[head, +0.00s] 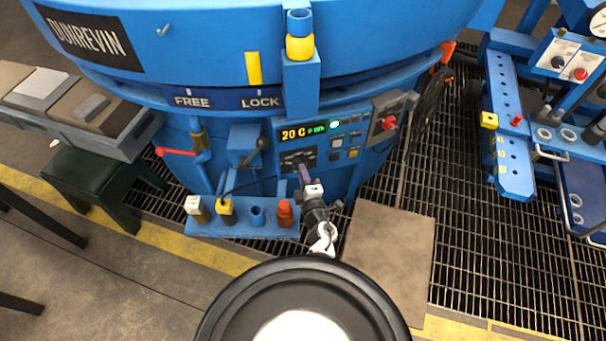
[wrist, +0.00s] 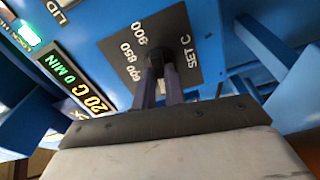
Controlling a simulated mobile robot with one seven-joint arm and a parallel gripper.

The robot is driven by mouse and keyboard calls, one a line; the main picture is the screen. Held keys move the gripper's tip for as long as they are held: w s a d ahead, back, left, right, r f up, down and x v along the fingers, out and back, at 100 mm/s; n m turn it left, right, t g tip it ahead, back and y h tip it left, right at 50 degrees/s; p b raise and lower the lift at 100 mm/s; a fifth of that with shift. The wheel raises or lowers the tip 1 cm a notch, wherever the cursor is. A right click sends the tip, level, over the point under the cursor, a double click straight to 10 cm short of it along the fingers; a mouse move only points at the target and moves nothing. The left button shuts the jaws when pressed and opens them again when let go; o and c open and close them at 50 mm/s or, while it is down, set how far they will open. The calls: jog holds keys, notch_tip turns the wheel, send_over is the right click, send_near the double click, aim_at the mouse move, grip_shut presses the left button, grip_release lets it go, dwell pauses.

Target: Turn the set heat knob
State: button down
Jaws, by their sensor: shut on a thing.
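The set heat knob (wrist: 154,55) is small and dark. In the wrist view it sits on a black plate (wrist: 178,32) marked SET C, with 850, 900 and a less clear third number around it. My gripper (wrist: 160,72) is shut on the knob, its two fingers on either side and hiding much of it. Which mark the knob points to cannot be told. In the head view my gripper (head: 302,168) reaches the black plate on the blue control panel (head: 350,170); the knob is largely hidden there. The display (head: 303,131) reads 20 C and 0 MIN.
A red knob (head: 389,123) is at the panel's right. Below left, a blue shelf (head: 244,229) holds several small pieces, including a red one (head: 285,212), close to my arm. A lever with a black ball (head: 263,143) is left of the panel.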

jog(key=shift+r, duration=0.1)
jog(key=c, duration=1.5)
grip_release()
jog(key=shift+o, duration=0.2)
